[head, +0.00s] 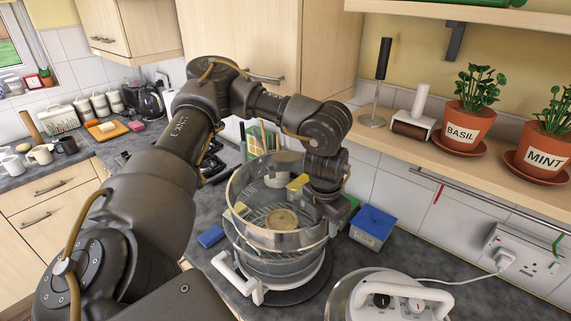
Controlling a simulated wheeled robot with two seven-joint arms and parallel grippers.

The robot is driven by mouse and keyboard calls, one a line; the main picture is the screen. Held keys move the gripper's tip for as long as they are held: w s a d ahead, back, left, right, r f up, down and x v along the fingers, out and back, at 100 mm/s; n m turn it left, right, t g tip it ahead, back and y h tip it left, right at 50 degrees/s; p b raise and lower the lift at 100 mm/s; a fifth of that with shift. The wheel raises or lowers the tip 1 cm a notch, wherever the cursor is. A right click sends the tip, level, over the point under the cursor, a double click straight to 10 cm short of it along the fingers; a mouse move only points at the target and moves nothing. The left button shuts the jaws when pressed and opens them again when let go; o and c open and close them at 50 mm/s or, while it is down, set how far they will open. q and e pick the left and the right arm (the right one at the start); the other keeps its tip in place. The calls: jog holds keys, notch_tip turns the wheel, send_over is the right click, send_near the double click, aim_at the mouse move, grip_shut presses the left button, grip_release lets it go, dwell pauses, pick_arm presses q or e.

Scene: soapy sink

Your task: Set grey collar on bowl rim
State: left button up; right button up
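The grey collar (277,238) is a wide, shiny ring over the glass bowl (285,268), which stands in a white-handled stand on the worktop. The collar looks slightly tilted, and its lower edge overlaps the bowl rim in the head view. I cannot tell whether it is seated all round. My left gripper (329,208) points down at the collar's right side and appears shut on its wall; the fingertips are mostly hidden. A round tan item (283,219) shows inside through the opening. My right gripper is out of view.
A white-handled lid with dials (392,304) lies at the front right. A blue box (372,226) stands close right of the bowl, and a blue sponge (211,236) lies left. A shelf with potted basil (464,127) and mint (545,152) runs along the right wall.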

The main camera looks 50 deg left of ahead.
pick_arm(q)
grip_shut()
jog(key=shift+r, duration=0.1)
dwell(0.3)
